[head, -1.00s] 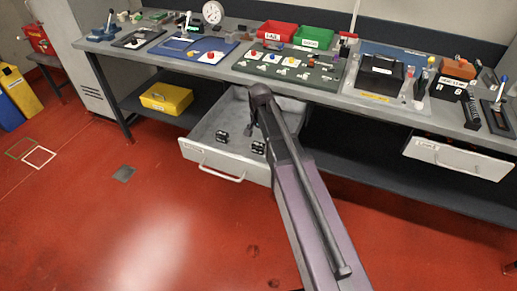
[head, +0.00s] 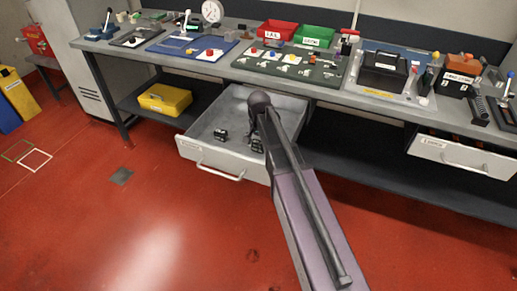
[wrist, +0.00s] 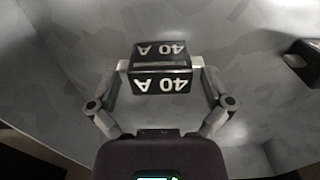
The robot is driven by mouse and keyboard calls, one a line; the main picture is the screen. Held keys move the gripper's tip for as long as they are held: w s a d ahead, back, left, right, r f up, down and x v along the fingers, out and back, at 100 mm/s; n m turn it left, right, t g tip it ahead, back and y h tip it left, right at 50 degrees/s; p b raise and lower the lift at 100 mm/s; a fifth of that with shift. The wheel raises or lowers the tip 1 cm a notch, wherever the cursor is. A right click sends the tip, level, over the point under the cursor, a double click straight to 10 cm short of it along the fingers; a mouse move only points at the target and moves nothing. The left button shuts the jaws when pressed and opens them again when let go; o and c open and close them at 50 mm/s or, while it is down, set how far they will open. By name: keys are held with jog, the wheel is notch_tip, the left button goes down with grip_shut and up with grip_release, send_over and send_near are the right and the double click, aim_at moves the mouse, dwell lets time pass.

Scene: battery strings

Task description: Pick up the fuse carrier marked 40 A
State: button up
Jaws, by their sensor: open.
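The fuse carrier marked 40 A (wrist: 160,82) is a black block with white lettering, seen upside down in the wrist view. It lies in the open grey drawer (head: 195,150) under the bench. My gripper (wrist: 160,68) is open, with one finger on each side of the carrier. I cannot tell whether the fingers touch it. In the head view the carrier (head: 257,146) is partly hidden by my arm. A second black fuse carrier (head: 221,135) lies to its left in the drawer; its marking is not readable.
Another black block shows at the right edge of the wrist view (wrist: 303,58). The drawer walls surround the carriers. The bench (head: 340,95) above holds panels, a red bin (head: 276,33) and a green bin (head: 314,37). Another drawer (head: 460,155) stands open at right.

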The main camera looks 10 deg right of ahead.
jog(key=shift+c, duration=0.2)
dwell(0.3)
jog(key=shift+s+r, duration=0.1)
jog(key=c, duration=1)
